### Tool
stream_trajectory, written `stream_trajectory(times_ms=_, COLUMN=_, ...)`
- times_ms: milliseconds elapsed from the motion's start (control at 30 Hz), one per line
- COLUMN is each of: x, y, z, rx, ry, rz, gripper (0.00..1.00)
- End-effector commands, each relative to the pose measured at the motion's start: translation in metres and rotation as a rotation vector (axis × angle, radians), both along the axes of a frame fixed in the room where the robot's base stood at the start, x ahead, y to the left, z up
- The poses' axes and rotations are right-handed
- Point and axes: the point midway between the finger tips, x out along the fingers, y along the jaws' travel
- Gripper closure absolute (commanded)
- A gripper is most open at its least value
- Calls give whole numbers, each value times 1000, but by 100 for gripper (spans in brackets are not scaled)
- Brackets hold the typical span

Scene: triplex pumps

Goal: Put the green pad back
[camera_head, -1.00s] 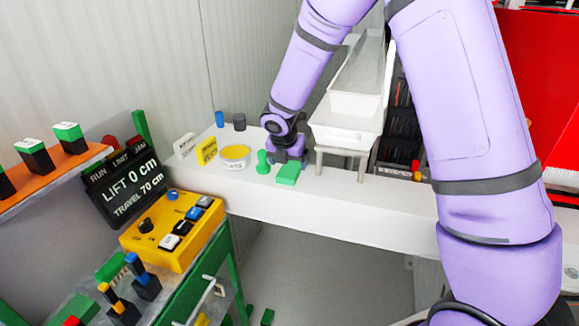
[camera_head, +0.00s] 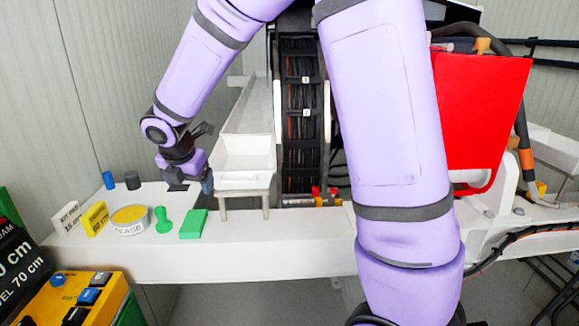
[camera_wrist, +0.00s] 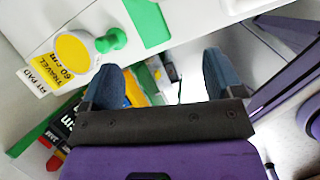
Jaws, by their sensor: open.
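The green pad (camera_head: 194,224) lies flat on the white ledge, just right of a green stamp-like knob (camera_head: 163,220). In the wrist view the pad (camera_wrist: 148,22) shows at the top, beyond my fingers. My gripper (camera_head: 192,188) is above the ledge, behind the pad and left of the white tray. In the wrist view my gripper (camera_wrist: 160,82) has its two blue fingertips wide apart with nothing between them. The pad is apart from the fingers.
A yellow-topped grease tin (camera_head: 130,219), a yellow sign (camera_head: 96,219), a white sign (camera_head: 67,219), and blue and dark cylinders (camera_head: 132,180) stand left on the ledge. A white tray (camera_head: 245,158) on legs stands right. A yellow button box (camera_head: 75,300) is at lower left.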

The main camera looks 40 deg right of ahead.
Motion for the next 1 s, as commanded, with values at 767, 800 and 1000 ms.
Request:
stream_trajectory(times_ms=767, x=-239, y=-77, z=131, rx=733, ry=-341, rz=-1592, gripper=14)
stream_trajectory(times_ms=800, x=-251, y=-78, z=132, rx=773, ry=-344, rz=-1665, gripper=14)
stream_trajectory(times_ms=1000, x=-293, y=-78, z=131, rx=932, ry=-339, rz=-1944, gripper=14)
